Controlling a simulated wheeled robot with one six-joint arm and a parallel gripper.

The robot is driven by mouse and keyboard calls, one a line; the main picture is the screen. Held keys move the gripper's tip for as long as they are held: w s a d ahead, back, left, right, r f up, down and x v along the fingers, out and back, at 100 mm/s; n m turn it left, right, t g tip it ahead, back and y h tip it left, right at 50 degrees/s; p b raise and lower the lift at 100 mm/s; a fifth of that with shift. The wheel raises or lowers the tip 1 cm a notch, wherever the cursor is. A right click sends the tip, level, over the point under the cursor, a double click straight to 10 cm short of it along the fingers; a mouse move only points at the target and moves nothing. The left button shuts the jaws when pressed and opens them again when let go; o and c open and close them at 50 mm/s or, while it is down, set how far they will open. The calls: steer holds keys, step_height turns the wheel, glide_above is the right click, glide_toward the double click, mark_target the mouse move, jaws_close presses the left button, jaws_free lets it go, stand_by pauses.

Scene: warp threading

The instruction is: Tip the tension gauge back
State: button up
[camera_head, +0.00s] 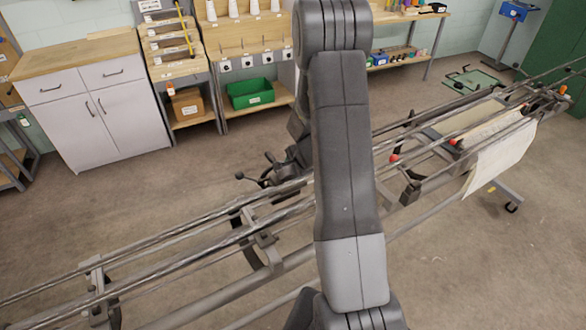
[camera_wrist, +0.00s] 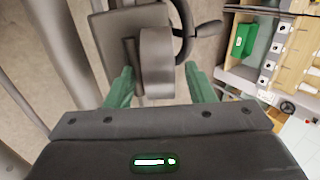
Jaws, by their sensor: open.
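In the wrist view my gripper (camera_wrist: 159,72) is open, with one green finger on each side of a grey rounded upright part (camera_wrist: 157,62). This part looks like the tension gauge, but I cannot be sure. The fingers look apart from it, with a gap on both sides. Behind it are a flat grey plate (camera_wrist: 108,38) and a dark curved handle with a knob (camera_wrist: 208,29). In the head view my arm hides most of this spot. Only a dark mechanism with a ball-ended lever (camera_head: 252,178) shows left of the arm.
Long metal rods (camera_head: 190,240) of the frame run across the floor on both sides of my arm. A pale cloth (camera_head: 498,157) hangs at its right end. A white cabinet (camera_head: 100,120) and shelves with a green bin (camera_head: 250,93) stand behind. The floor between is clear.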

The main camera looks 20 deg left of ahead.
steer(key=shift+c, duration=0.2)
steer(key=c, duration=1)
steer(key=shift+o, duration=0.2)
steer(key=shift+f+b, duration=0.1)
steer(key=shift+b, duration=0.3)
steer(key=shift+o, duration=0.2)
steer(key=shift+f+b, duration=0.15)
steer(key=shift+b, duration=0.9)
steer(key=b, duration=0.5)
steer(key=t+y+b, duration=0.1)
steer(key=b, duration=0.4)
steer(key=shift+s+d+y, duration=0.1)
steer(key=shift+d+y, duration=0.15)
steer(key=shift+y, duration=0.05)
steer(key=shift+s+d+r+t+b, duration=0.1)
steer(key=shift+r+t+b, duration=0.2)
steer(key=shift+b, duration=0.9)
steer(key=o, duration=1)
steer(key=shift+c, duration=0.2)
